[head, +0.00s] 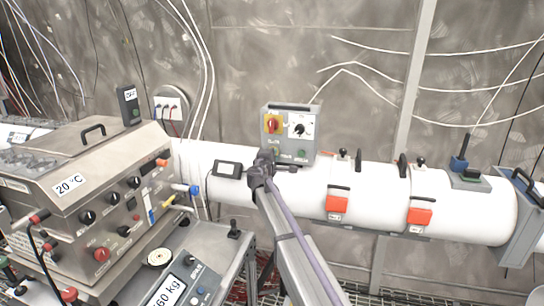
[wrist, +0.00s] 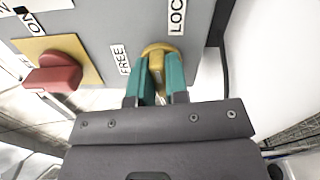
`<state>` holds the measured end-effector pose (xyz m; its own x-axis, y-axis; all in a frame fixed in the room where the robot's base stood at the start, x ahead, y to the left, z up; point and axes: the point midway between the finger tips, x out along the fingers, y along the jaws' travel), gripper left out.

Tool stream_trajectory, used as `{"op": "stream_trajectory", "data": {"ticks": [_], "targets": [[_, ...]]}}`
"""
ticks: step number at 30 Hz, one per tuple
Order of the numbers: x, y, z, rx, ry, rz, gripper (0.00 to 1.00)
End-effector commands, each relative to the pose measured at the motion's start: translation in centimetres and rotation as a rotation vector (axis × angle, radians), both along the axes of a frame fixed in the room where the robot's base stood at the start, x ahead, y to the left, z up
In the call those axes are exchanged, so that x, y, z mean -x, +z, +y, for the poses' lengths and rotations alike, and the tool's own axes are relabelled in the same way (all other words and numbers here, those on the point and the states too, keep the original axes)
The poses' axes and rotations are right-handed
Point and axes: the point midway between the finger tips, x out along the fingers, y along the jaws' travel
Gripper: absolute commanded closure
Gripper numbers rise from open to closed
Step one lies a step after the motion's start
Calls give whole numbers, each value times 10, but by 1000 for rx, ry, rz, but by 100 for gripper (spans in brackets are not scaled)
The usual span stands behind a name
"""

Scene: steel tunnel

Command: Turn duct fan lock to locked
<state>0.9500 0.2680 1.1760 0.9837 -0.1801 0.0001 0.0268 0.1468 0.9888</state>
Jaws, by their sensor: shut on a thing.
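The duct fan lock (wrist: 158,49) is a yellow knob on the grey control box, seen in the wrist view between a "FREE" label (wrist: 122,60) at its left and a partly cut-off "LOC" label (wrist: 177,17) above right. My gripper (wrist: 160,78) has its two teal fingers shut on the knob, one on each side. The knob's grip lies nearly upright in this view, in line with the fingers. In the head view my gripper (head: 265,162) is at the lower left of the control box (head: 289,107) and hides the lock.
A red switch on a yellow plate (head: 272,124) and a black dial on a white plate (head: 300,126) sit above on the same box. The white duct (head: 375,190) with orange clasps runs behind my arm. A steel instrument cabinet (head: 100,190) stands at the left.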

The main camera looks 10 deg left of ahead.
Motion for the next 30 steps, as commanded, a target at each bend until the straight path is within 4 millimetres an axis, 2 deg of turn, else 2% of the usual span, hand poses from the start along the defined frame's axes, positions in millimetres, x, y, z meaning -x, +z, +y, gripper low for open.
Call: {"op": "stream_trajectory", "data": {"ticks": [9, 26, 27, 30], "targets": [[1, -1, 0, -135, 0, -25, 100], [1, -1, 0, -165, 0, -29, 100], [1, -1, 0, -165, 0, -29, 81], [1, -1, 0, -164, 0, -29, 72]]}}
